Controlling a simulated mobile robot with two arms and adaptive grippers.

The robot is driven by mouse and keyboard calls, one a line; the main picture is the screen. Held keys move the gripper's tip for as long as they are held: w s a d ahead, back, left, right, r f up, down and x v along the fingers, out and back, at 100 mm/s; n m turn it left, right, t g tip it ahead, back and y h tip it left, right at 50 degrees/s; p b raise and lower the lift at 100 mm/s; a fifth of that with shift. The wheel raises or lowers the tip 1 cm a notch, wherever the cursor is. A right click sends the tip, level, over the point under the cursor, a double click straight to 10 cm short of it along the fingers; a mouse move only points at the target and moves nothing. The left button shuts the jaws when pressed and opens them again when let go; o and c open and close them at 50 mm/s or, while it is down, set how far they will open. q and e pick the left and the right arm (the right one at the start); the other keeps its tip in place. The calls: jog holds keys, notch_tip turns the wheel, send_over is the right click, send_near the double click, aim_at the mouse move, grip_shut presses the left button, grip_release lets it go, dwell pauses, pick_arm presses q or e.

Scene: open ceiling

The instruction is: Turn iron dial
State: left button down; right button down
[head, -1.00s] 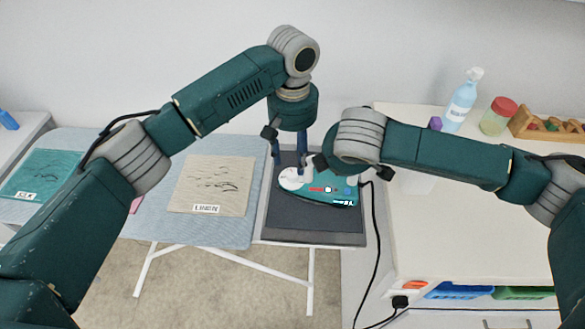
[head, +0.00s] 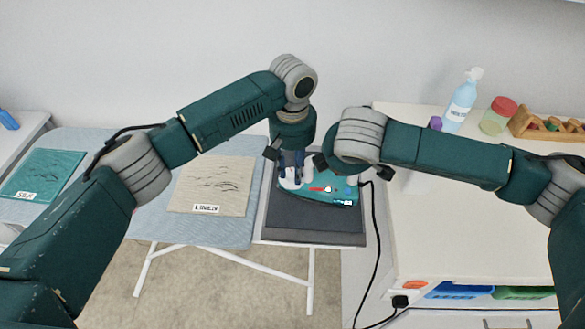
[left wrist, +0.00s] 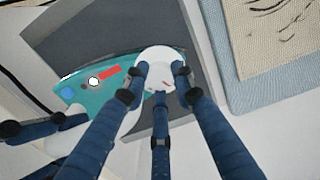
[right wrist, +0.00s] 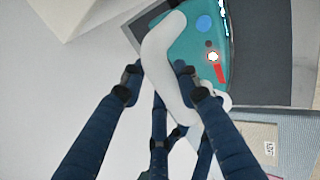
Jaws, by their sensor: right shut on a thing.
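The teal iron (head: 318,193) lies on a dark grey pad; it also shows in both wrist views. Its round white disc, which looks like the dial (left wrist: 160,58), sits at the left end in the head view. A red bar (left wrist: 110,73) and a blue spot (left wrist: 68,92) mark the body. My left gripper (head: 291,178) is open, its fingers pointing down around the disc; contact is unclear. My right gripper (right wrist: 158,80) is shut on the iron's white curved handle (right wrist: 163,55). In the head view its fingers are largely hidden by its own arm.
The pad (head: 290,228) is at the right end of the blue ironing board (head: 235,230). A beige cloth (head: 220,180) and a teal cloth (head: 45,172) lie left. A black cord (head: 376,260) hangs right, beside a white cabinet (head: 450,240) with a spray bottle (head: 461,105) and jar (head: 498,115).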

aim_at(292, 173)
pick_arm(q)
jog(key=shift+m, duration=0.8)
jog(key=c, duration=1.4)
grip_release()
jog(key=shift+r, duration=0.15)
notch_tip(292, 173, up, 12)
pick_arm(e)
jog(key=c, duration=1.2)
grip_release()
